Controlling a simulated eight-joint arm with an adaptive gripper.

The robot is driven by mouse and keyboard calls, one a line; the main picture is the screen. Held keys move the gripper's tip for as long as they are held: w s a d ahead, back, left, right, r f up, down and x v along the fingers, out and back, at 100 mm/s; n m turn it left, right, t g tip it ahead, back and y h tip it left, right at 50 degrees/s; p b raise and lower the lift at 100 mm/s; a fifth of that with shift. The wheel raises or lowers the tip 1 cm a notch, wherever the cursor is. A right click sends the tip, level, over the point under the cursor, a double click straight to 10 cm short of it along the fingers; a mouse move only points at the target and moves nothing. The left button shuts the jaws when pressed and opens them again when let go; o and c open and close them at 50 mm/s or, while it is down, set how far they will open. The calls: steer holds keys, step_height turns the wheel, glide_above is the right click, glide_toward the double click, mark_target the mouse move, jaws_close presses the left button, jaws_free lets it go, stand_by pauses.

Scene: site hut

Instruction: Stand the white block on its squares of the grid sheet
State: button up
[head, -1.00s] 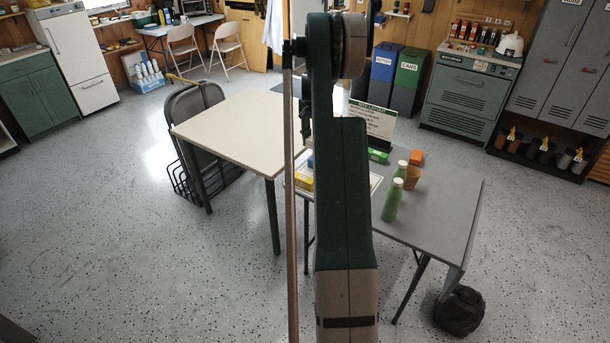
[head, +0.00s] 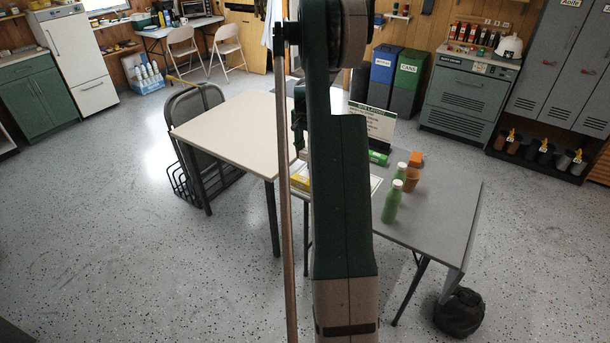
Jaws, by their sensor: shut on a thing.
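My gripper (head: 298,135) shows only partly, at the left edge of my arm, over the tables. It is shut, and a small pale patch just below it looks like part of the white block (head: 303,154); most of the block is hidden. The grid sheet (head: 375,183) lies on the grey table (head: 440,210). My arm covers most of the sheet, so its squares cannot be made out. A yellow block (head: 300,178) is at the sheet's left side.
Two green bottles (head: 392,203), a brown cup (head: 412,180), an orange block (head: 416,158) and a green block (head: 378,158) stand right of my arm. A sign (head: 372,123) stands behind them. The cream table (head: 235,130) at left is bare. The grey table's front right is clear.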

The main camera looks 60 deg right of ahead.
steer(key=shift+f+b, duration=0.5)
steer(key=shift+f, duration=2.5)
steer(key=shift+f+b, duration=0.35)
steer(key=shift+f, duration=1.5)
steer(key=shift+f, duration=0.1)
steer(key=o, duration=0.9)
steer(key=shift+c, duration=0.2)
steer(key=shift+o, duration=0.3)
step_height(320, 180, up, 12)
steer(key=shift+r+p, duration=0.1)
steer(key=shift+p, duration=0.85)
